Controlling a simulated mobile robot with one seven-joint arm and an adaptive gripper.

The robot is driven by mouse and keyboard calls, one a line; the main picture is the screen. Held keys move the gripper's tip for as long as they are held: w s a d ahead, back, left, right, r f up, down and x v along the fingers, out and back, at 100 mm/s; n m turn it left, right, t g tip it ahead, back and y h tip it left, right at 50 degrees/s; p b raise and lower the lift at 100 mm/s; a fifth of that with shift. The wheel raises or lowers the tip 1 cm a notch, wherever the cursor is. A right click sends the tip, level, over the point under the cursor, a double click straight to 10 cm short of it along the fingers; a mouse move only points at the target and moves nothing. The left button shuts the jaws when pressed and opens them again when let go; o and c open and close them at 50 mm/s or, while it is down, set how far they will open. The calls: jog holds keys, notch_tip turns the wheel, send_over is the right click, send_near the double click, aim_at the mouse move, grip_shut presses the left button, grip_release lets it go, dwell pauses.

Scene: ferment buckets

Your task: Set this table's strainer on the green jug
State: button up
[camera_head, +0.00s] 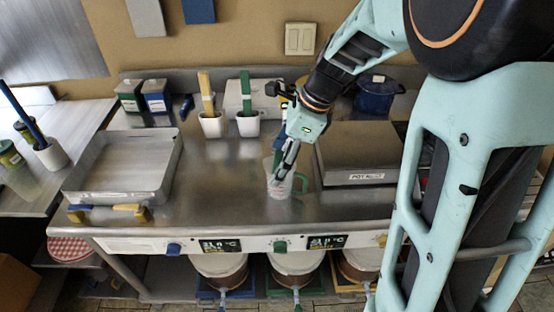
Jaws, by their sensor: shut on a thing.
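The green jug (279,189) is a clear jug with a green handle on its right side. It stands upright on the steel table (226,191), near the front and right of the middle. My gripper (284,170) points down over the jug's mouth, its fingertips in front of or inside the rim; I cannot tell which. It is shut on a thin thing that I take for the strainer, mostly hidden by the fingers. Whether the strainer touches the jug cannot be made out. A blue piece shows just behind the gripper.
A large steel tray (119,172) fills the table's left. A flat lidded box (357,154) stands close to the jug's right. White pots with brushes (212,125), small boxes (155,97) and a blue pot (375,95) stand at the back. Open tabletop lies left of the jug.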

notch_tip(320, 180, down, 8)
jog(key=b, duration=0.6)
jog(key=shift+f, duration=0.1)
dwell(1.6)
jog(key=o, duration=1.3)
jog(key=shift+o, duration=0.5)
jog(key=shift+p, duration=0.35)
